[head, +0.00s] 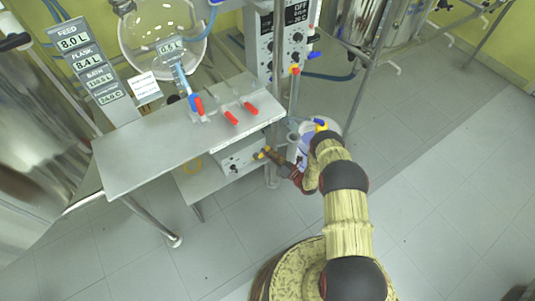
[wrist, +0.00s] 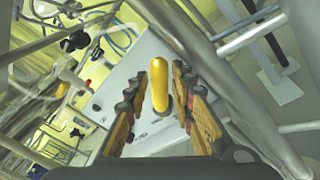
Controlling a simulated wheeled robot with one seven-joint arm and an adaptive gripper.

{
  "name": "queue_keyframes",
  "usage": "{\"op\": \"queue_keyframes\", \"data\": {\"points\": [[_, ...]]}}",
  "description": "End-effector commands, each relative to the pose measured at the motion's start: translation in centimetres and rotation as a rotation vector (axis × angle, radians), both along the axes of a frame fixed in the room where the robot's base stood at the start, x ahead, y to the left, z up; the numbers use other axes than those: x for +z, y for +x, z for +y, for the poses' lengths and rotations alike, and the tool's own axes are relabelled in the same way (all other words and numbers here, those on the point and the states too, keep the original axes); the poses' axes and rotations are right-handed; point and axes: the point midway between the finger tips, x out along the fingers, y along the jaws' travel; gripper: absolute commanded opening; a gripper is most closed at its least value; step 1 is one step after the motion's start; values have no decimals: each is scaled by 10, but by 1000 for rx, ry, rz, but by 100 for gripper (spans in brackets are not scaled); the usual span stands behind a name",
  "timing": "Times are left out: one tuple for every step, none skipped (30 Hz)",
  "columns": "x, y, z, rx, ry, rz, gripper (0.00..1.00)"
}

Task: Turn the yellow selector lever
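The yellow selector lever (wrist: 160,82) is a rounded yellow bar, seen close up in the wrist view in front of a pale grey panel. My gripper (wrist: 160,102) is open, with one finger on each side of the lever. Narrow gaps show between the pads and the bar, though contact on the far sides cannot be seen. In the head view, my gripper (head: 273,156) is at the right end of a grey control box (head: 240,157) under the bench. The yellow lever (head: 263,153) shows only as a small patch by the fingertips there.
A vertical metal post (head: 274,175) stands close by. The floor at right is clear.

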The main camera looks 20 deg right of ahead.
Motion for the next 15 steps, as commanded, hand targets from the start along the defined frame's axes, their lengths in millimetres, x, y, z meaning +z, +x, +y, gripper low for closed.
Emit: {"op": "queue_keyframes", "data": {"points": [[0,1,1,0,0,0,25],[0,1,1,0,0,0,25],[0,1,1,0,0,0,25],[0,1,1,0,0,0,25],[0,1,1,0,0,0,25],[0,1,1,0,0,0,25],[0,1,1,0,0,0,25],[0,1,1,0,0,0,25],[0,1,1,1,0,1,22],[0,1,1,1,0,1,21],[0,1,1,1,0,1,19],[0,1,1,0,-1,1,17],[0,1,1,0,-1,1,15],[0,1,1,0,-1,1,13],[0,1,1,0,-1,1,11]]}}
